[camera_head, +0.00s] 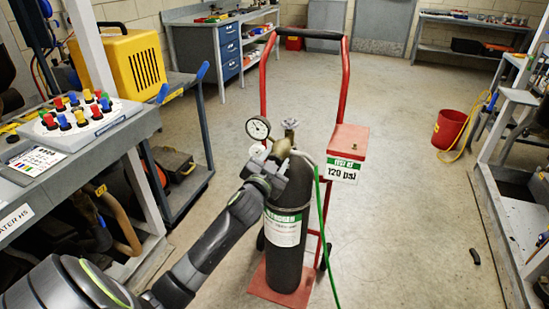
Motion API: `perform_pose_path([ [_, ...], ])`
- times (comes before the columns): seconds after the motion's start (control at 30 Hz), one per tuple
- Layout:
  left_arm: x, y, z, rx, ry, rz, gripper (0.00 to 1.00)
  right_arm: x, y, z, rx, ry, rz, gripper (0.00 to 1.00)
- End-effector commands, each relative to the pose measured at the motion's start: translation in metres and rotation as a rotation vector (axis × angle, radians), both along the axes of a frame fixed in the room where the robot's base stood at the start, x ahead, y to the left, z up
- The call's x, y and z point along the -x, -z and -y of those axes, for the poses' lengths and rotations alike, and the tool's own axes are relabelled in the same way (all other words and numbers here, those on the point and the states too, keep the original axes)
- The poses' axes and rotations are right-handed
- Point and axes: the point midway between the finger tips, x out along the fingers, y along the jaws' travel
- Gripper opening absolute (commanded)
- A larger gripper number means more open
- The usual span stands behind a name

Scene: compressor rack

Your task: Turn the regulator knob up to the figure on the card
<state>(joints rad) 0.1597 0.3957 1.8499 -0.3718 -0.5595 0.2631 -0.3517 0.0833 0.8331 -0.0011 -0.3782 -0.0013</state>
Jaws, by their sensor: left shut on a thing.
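A dark gas cylinder (290,262) stands upright on a red hand truck (346,92), with a valve handle (290,126) on top. A round white-faced gauge (258,128) faces me on the regulator; its reading is too small to tell. A second gauge (257,151) is partly covered. My left gripper (266,157) reaches in from the lower left and is shut at the regulator, on its knob. The knob is mostly hidden by the gripper. The card (343,170) reads "TEST AT 120 psi" and hangs on a red box. My right gripper is out of view.
A green hose (323,225) runs down beside the cylinder. A bench panel with coloured knobs (78,112) and a yellow case (118,62) are at left. A red bucket (450,129) and a metal frame stand at right. Open floor lies between.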

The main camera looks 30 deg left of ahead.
Motion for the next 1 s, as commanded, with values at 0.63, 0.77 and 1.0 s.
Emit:
perform_pose_path([
  [0.63,0.0,0.0,0.0,-0.027,0.0,-0.007,0.65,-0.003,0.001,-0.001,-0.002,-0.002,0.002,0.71],
  [0.77,0.0,0.0,0.0,-0.027,0.0,-0.007,0.65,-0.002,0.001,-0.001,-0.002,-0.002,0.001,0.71],
  [1.0,0.02,0.001,0.004,-0.026,0.0,-0.01,0.65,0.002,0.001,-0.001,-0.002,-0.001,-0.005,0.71],
])
